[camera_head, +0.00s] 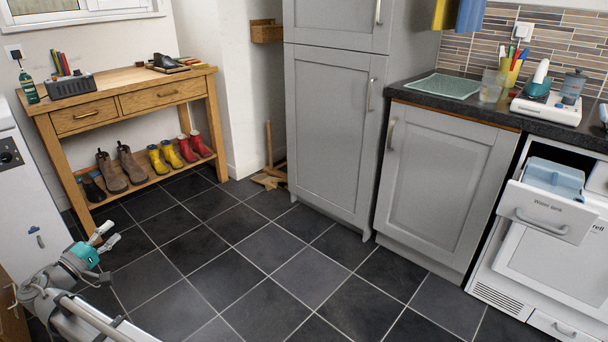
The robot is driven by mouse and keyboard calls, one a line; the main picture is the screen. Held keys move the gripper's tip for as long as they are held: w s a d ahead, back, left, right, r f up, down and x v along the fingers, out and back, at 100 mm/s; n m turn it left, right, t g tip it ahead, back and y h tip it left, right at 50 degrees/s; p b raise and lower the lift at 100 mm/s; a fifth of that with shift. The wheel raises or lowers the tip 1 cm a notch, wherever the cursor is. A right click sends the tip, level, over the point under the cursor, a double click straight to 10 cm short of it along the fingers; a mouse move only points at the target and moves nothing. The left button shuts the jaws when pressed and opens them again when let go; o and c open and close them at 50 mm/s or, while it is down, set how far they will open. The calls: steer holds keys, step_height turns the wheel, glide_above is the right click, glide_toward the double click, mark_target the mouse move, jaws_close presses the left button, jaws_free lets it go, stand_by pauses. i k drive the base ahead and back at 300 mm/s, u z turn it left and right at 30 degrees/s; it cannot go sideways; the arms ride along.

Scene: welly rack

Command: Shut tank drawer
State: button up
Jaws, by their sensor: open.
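The tank drawer (542,212) is at the right, in the upper part of the white dryer (551,265) under the worktop. Its white front has a "Water tank" label and a grey curved handle. It stands pulled out, and a blue tank (554,178) shows behind its front. My gripper (105,238) is at the lower left, over the floor, far from the drawer. Its fingers are apart and nothing is between them.
Dark tiled floor (270,255) lies clear between my arm and the dryer. Grey cabinets (445,185) stand left of the dryer. A worktop (480,107) with a tray, glass and scales runs above. A wooden bench (130,100) with boots below stands at the left.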

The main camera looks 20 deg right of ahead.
mark_target(568, 220)
steer(key=u, duration=0.45)
steer(key=k, duration=0.75)
steer(key=z, duration=0.7)
